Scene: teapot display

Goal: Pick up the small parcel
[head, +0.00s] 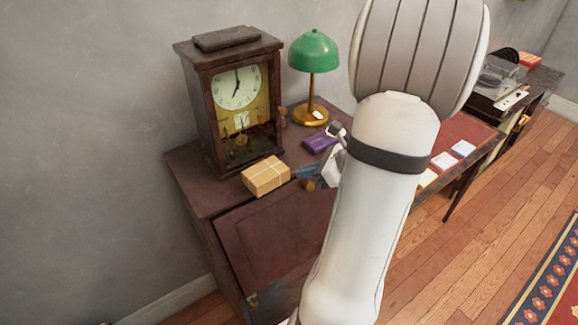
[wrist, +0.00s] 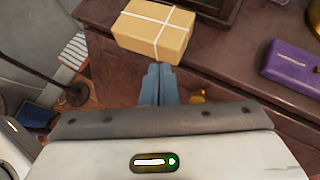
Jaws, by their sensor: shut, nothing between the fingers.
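The small parcel (head: 265,177) is a tan box tied with pale string. It sits on the dark wooden cabinet top, in front of the clock. In the wrist view the parcel (wrist: 152,32) lies at the top, just beyond my fingertips. My gripper (wrist: 159,69) is shut with nothing between its blue-grey fingers. In the head view my gripper (head: 297,173) is just right of the parcel, partly hidden by my arm. I cannot tell whether the fingertips touch the parcel.
A wooden clock (head: 236,100) stands close behind the parcel. A green lamp (head: 313,55) and a purple box (head: 319,142) are to the right on the cabinet. The purple box (wrist: 291,65) also shows in the wrist view. A red-topped desk (head: 462,130) stands farther right.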

